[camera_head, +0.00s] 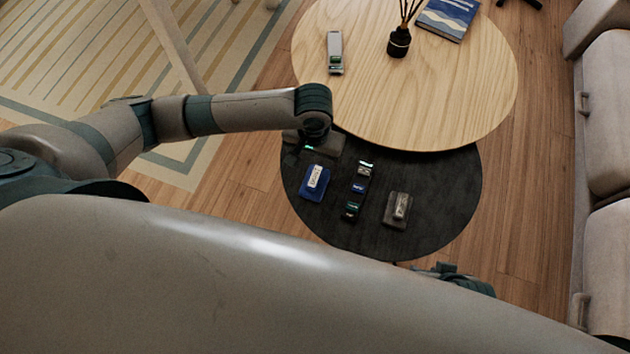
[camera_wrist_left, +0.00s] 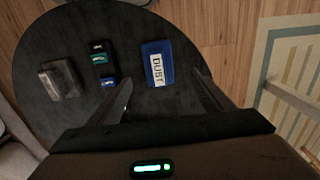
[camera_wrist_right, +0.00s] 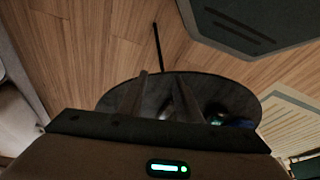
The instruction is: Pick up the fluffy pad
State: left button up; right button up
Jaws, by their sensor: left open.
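A blue pad (camera_head: 304,188) with a white label lies on the low dark round table; in the left wrist view the pad (camera_wrist_left: 150,50) shows the word DUST. A grey-brown block-like pad (camera_head: 390,209) lies at the right of that table. I cannot tell from texture which one is the fluffy pad. My left gripper (camera_head: 316,143) is above the dark table's far left part. In its wrist view the left gripper's fingers (camera_wrist_left: 161,78) are apart and empty, with the blue pad beyond them. My right gripper (camera_wrist_right: 161,75) has its fingers apart and empty.
A row of small dark items (camera_head: 358,188) lies between the pads. The dark table (camera_head: 440,180) is partly under a higher wooden table (camera_head: 440,100), which carries a grey-green device (camera_head: 335,52), a reed diffuser (camera_head: 398,42) and a book (camera_head: 447,16). A sofa (camera_head: 605,130) stands at right.

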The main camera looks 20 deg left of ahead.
aim_at(315, 176)
pick_arm(q)
jog(key=shift+f, duration=1.75)
pick_arm(e)
jog(key=shift+w+a, duration=0.45)
jog(key=shift+a, duration=0.05)
pick_arm(q)
jog(key=shift+f+b, duration=0.45)
jog(key=shift+f, duration=0.15)
notch_tip(315, 176, down, 3)
jog(key=shift+d+f+b, duration=0.1)
jog(key=shift+d+b, duration=0.05)
jog(key=shift+b, duration=0.25)
jog(key=shift+f, duration=0.35)
pick_arm(e)
jog(key=shift+w+a+t+y, duration=0.25)
jog(key=shift+a+t, duration=0.1)
jog(key=shift+a, duration=0.15)
jog(key=shift+w+a+t+y, duration=0.1)
jog(key=shift+a+t+y, duration=0.2)
jog(key=shift+a, duration=0.2)
jog(key=shift+w+d, duration=0.1)
jog(key=shift+d, duration=0.05)
pick_arm(q)
jog(key=c, duration=1.1)
pick_arm(e)
jog(key=shift+d+f, duration=0.1)
